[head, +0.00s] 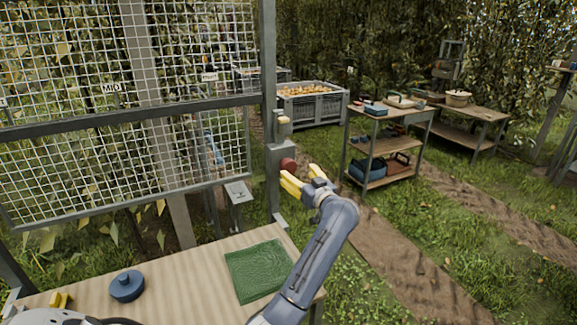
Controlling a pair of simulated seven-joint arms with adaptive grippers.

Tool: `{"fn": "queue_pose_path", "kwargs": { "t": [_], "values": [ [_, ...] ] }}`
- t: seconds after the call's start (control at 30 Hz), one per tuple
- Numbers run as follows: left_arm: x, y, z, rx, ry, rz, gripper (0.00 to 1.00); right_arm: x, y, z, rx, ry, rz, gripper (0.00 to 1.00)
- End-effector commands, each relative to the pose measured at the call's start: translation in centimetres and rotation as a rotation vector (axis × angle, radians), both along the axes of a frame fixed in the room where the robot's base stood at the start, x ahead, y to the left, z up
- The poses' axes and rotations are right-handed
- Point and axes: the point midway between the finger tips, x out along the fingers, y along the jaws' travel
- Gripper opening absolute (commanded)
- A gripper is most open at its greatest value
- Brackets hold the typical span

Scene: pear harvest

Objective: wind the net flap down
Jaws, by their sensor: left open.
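The net flap (110,165), a white mesh panel in a grey frame, hangs below a fixed upper mesh panel (75,50) at the left. Its lower edge slopes and stands above the bench. A grey box (276,156) with a red round knob or handle (288,165) is fixed to the post at the flap's right.
A wooden bench (190,279) in front bears a green mat (258,270) and a dark blue round object (127,286). A shelf cart (378,147) and a grey crate of yellow fruit (313,106) stand behind. Grass and a dirt path at right are open.

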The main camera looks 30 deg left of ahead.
Motion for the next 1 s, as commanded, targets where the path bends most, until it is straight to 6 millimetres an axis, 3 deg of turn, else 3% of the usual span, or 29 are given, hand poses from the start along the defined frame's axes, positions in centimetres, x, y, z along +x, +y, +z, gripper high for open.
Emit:
{"fn": "queue_pose_path", "kwargs": {
  "t": [0.2,0.43,1.0],
  "values": [
    [1.9,3.2,0.0,0.001,0.0,0.002,0.72,0.0,-0.3,0.0,-0.003,0.0,0.002,0.0],
    [3.3,5.4,0.0,0.001,0.001,0.0,0.72,0.0,-0.3,0.0,-0.003,-0.001,0.002,0.0],
    [4.0,6.5,0.0,-0.001,0.0,0.0,0.72,0.1,0.2,0.0,0.003,-0.001,-0.001,0.0]
  ]
}}
